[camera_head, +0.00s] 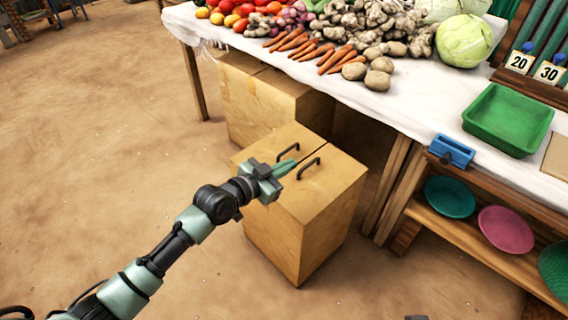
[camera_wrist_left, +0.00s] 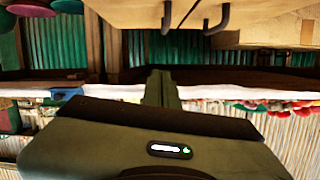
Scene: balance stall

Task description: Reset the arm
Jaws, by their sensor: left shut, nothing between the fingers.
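My left arm reaches in from the lower left in the head view. Whether the fingers touch the box cannot be told. My right gripper is not in view.
A market table with a white cloth (camera_head: 420,118) stands behind, holding vegetables, a cabbage (camera_head: 464,41) and a green tray (camera_head: 508,118). A shelf below holds a teal bowl (camera_head: 450,196) and a pink bowl (camera_head: 506,229). Open dirt floor (camera_head: 90,120) lies at left.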

